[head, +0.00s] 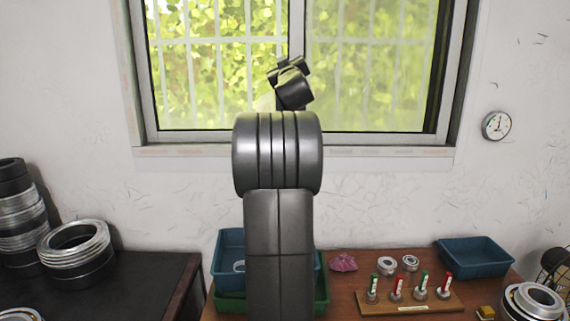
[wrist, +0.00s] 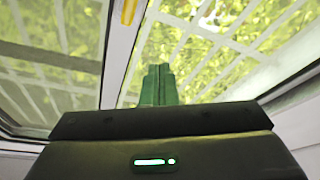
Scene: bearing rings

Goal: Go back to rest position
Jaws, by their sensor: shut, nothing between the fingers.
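My arm rises straight up in the middle of the head view, and its wrist end (head: 291,86) stands in front of the window. In the wrist view my gripper (wrist: 159,70) shows as two green fingers pressed together, with nothing between them. The fingers point up toward the window panes and touch nothing that I can see. In the head view the fingers are hidden or too small to tell.
A wooden table (head: 345,288) holds blue bins (head: 475,257), a green bin, small bearing rings (head: 387,265), a pink cloth (head: 344,262) and a marker rack (head: 410,302). A dark table (head: 130,275) at left holds large rings (head: 75,250).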

